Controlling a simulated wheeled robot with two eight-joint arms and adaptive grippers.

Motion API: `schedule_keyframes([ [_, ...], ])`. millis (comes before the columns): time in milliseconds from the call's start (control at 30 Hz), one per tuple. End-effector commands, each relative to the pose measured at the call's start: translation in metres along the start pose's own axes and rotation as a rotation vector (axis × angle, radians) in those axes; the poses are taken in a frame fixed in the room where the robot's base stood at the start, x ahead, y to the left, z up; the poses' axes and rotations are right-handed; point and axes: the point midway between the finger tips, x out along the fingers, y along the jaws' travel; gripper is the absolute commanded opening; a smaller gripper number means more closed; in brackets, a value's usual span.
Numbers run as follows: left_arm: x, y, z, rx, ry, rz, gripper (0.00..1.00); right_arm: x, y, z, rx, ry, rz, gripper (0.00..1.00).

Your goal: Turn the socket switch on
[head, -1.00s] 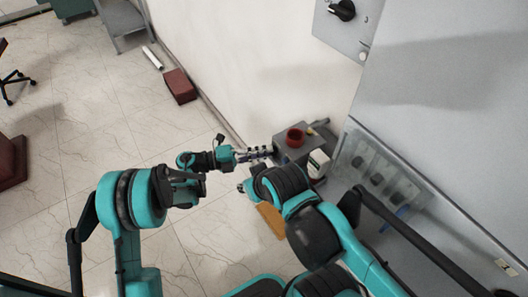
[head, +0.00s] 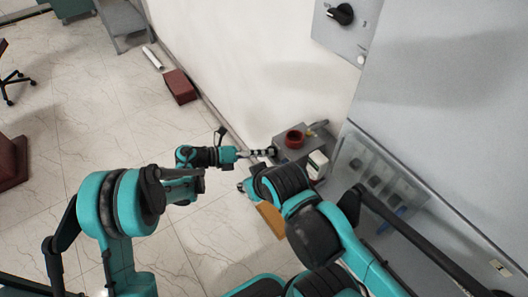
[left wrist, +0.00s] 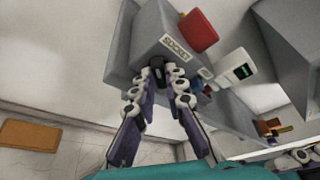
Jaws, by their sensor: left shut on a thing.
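A grey socket box (head: 291,152) stands against the wall, with a red round socket (head: 294,138) on it. In the left wrist view the box (left wrist: 180,62) bears a "SOCKET" label, and the red socket (left wrist: 198,32) is beside it. A small black switch (left wrist: 158,72) sticks out of the box below the label. My left gripper (head: 268,152) reaches the box's left side. In the left wrist view its fingers (left wrist: 158,84) are on both sides of the switch and shut on it, partly hiding it.
A white device (head: 316,165) stands right of the box. A clear-fronted panel (head: 378,178) is on the grey cabinet (head: 445,120). A black rotary knob (head: 341,14) is higher up. An orange-brown board (head: 270,219) lies below my right arm.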

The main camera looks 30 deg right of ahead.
Motion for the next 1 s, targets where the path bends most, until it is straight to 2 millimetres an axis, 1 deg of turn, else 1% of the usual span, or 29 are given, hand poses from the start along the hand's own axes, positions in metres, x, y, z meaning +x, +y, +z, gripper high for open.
schedule_keyframes([
  [333,0.0003,-0.0038,-0.0002,0.304,-0.001,0.127,0.00,-0.0028,0.0000,-0.0020,0.000,0.000,0.000,0.34],
  [700,0.0010,-0.0061,-0.0024,0.619,-0.001,0.257,0.00,-0.0012,0.0000,-0.0009,0.000,0.000,0.000,0.34],
  [1000,0.0016,-0.0071,-0.0030,0.807,-0.002,0.335,0.00,0.0016,0.0000,0.0011,0.000,0.000,0.000,0.34],
])
